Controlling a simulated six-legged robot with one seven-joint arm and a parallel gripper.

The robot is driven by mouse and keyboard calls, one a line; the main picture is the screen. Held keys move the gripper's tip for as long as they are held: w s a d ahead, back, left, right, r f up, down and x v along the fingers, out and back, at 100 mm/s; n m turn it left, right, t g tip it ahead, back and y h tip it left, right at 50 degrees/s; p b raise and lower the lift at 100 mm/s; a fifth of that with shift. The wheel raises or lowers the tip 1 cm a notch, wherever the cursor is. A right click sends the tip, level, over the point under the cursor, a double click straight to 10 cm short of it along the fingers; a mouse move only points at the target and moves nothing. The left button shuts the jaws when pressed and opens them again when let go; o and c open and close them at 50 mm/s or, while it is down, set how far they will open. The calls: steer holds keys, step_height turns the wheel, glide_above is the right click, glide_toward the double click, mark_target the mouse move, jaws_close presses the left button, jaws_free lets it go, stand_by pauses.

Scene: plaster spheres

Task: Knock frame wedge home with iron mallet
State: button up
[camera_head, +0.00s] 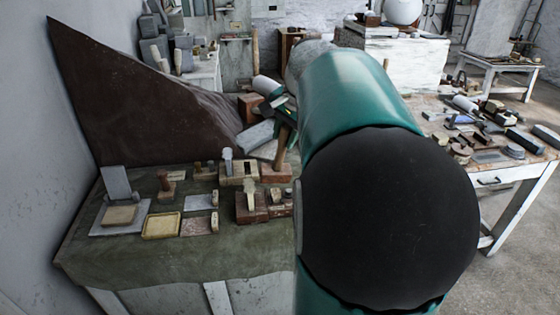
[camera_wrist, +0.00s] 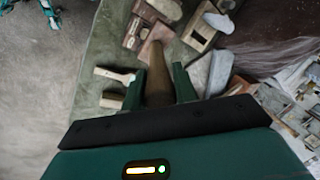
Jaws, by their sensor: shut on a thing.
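My gripper (camera_head: 281,106) is shut on a wooden handle (camera_head: 282,145), which also shows between the two green fingers in the wrist view (camera_wrist: 158,86). The handle runs down to a reddish-brown block (camera_head: 275,173), which looks like the mallet's head; I cannot tell whether it touches the bench. To its left in the head view stand a slotted wooden block (camera_head: 238,172) and a darker block (camera_head: 250,208) with a pale wedge-like piece (camera_head: 250,190) upright in it. I cannot tell for sure which piece is the frame wedge. My arm hides the bench's right part.
The green-grey bench top (camera_head: 190,255) is bare along its front. A yellow-rimmed tray (camera_head: 161,226), small slabs and blocks stand at left. A large dark slanting slab (camera_head: 130,90) rises behind. Another tool-covered table (camera_head: 515,172) stands at right.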

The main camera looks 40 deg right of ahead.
mark_target(283, 156)
steer(key=shift+r, duration=0.1)
steer(key=shift+f, duration=0.2)
stand_by(0.9)
steer(key=shift+f, duration=0.15)
stand_by(0.3)
step_height(283, 156, down, 4)
steer(key=shift+f, duration=0.25)
jaws_close()
steer(key=shift+r, duration=2.05)
steer(key=shift+r, duration=2.5)
steer(key=shift+w, duration=0.15)
